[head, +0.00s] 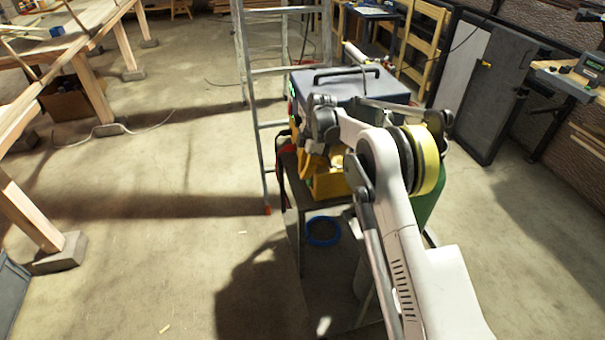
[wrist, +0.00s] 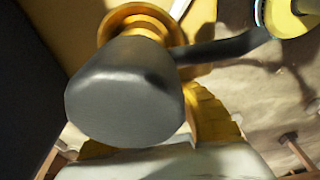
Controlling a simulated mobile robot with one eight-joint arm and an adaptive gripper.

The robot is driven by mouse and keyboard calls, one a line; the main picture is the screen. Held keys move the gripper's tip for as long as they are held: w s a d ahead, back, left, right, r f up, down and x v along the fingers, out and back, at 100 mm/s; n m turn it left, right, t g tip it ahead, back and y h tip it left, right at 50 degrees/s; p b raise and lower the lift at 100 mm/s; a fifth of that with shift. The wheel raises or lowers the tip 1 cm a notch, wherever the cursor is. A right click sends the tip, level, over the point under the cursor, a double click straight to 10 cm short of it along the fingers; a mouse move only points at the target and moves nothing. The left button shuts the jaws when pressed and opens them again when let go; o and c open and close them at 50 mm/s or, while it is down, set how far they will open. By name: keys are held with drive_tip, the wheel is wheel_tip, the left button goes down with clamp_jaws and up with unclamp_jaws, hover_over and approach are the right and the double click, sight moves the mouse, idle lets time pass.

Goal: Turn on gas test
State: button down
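A dark blue-grey machine (head: 350,82) with a black carry handle on top stands on a cart beside the ladder. A small green light (head: 291,90) shows at its left edge. No gas test control can be made out; my arm covers much of the machine's near side. The grey end of my arm (head: 321,122) is close to that side, and its fingertips cannot be told apart there. In the wrist view a dark grey rounded piece (wrist: 125,92) fills the middle, close to a brass-coloured round fitting (wrist: 143,22). Whether they touch is unclear.
Yellow parts (head: 330,183) sit below the machine, and a blue ring (head: 323,231) lies low on the cart. A metal ladder (head: 262,140) stands just left. A timber frame (head: 40,60) stands far left. The concrete floor between is mostly clear.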

drive_tip(key=shift+r, duration=0.1)
drive_tip(key=shift+r+p, duration=0.35)
drive_tip(key=shift+r, duration=0.4)
drive_tip(key=shift+a, duration=0.1)
wheel_tip(320, 180, up, 9)
drive_tip(key=p, duration=0.3)
drive_tip(key=shift+d+r, duration=0.2)
drive_tip(key=shift+d, duration=0.2)
drive_tip(key=shift+w, duration=0.1)
